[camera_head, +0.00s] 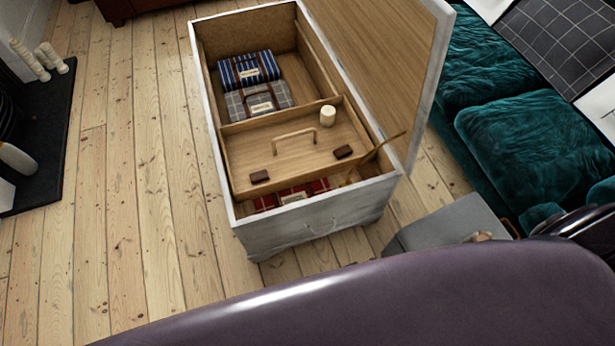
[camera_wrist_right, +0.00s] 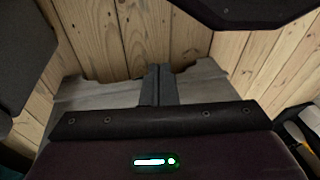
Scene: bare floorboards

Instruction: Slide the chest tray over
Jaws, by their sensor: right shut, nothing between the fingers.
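The open chest (camera_head: 305,229) stands on the floor with pale painted walls. Its wooden tray (camera_head: 240,160) sits across the near part of the chest and has a raised handle (camera_head: 295,135). A small white cylinder (camera_head: 327,116) and two dark brown blocks (camera_head: 260,177) are in the tray. Folded blue striped (camera_head: 248,69) and grey checked (camera_head: 258,101) cloths lie in the chest's far part. Red checked cloth (camera_head: 293,195) shows at the near end, partly hidden by the tray. My right gripper (camera_wrist_right: 158,72) is shut and empty in the right wrist view, above floorboards. My left gripper is out of view.
The raised lid (camera_head: 385,50) stands along the chest's right side. A thin wooden stick (camera_head: 378,151) pokes out at the near right corner. A grey boxy shape (camera_head: 450,222) is close by on the right. A green sofa (camera_head: 535,125) is beyond.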

